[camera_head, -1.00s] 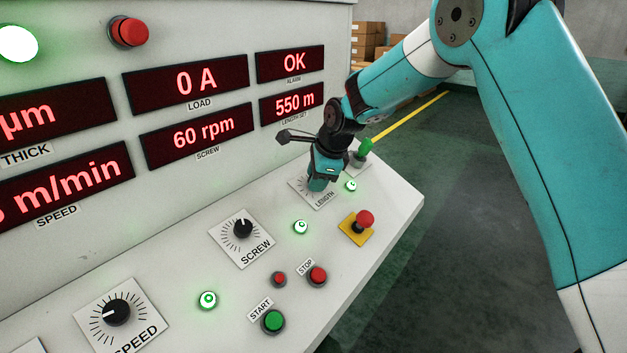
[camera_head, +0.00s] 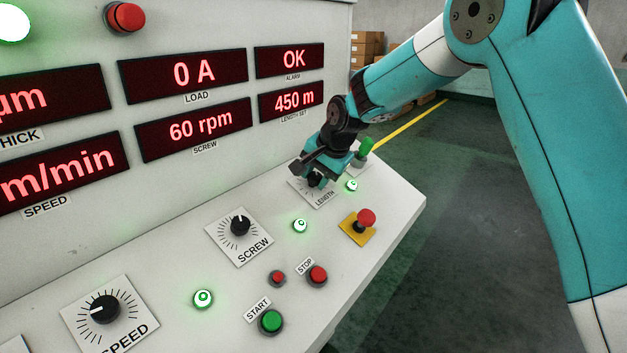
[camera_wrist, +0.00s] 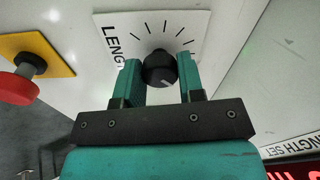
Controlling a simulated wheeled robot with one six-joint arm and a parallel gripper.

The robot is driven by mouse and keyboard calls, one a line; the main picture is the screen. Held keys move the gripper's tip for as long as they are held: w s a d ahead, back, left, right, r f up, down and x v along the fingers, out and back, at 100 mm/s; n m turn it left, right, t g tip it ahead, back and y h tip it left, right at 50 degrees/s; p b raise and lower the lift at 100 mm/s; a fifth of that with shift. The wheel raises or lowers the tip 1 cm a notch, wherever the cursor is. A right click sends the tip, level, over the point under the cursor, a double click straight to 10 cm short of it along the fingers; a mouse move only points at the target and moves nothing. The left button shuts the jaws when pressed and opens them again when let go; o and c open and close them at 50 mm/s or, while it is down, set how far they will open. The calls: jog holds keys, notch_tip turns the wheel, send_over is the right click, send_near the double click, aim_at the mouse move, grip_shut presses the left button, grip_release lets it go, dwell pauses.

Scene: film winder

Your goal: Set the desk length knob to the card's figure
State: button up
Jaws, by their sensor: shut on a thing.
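The black length knob (camera_wrist: 159,69) sits on a white plate with tick marks, lettered LENGTH (camera_head: 325,196), at the far right end of the desk. My gripper (camera_wrist: 160,80) is shut on the knob, one teal finger on each side of it in the wrist view. In the head view my gripper (camera_head: 316,176) comes down on the knob from above and hides part of it. The length set display (camera_head: 291,101) reads 450 m. The card with the figure is not in view.
The screw knob (camera_head: 239,225) and speed knob (camera_head: 105,309) lie to the left. A red mushroom button on a yellow plate (camera_head: 346,237), a green switch (camera_head: 363,149) and a lit green lamp (camera_head: 352,185) stand close by. The desk's right edge is near.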

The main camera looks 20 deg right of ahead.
jog(key=n, duration=0.2)
jog(key=n+b, duration=0.1)
jog(key=n, duration=0.1)
jog(key=n+b, duration=0.1)
jog(key=n, duration=0.1)
jog(key=shift+s+f+n, duration=0.2)
jog(key=shift+f+n, duration=0.05)
jog(key=shift+n, duration=0.05)
jog(key=n+b, duration=0.2)
jog(key=n, duration=0.4)
jog(key=shift+y, duration=0.4)
jog(key=n+b, duration=0.2)
jog(key=n, duration=0.5)
jog(key=n+b, duration=0.3)
jog(key=n, duration=0.3)
jog(key=shift+w, duration=0.1)
jog(key=shift+g+y, duration=0.3)
jog(key=o, duration=0.9)
jog(key=shift+r, duration=0.15)
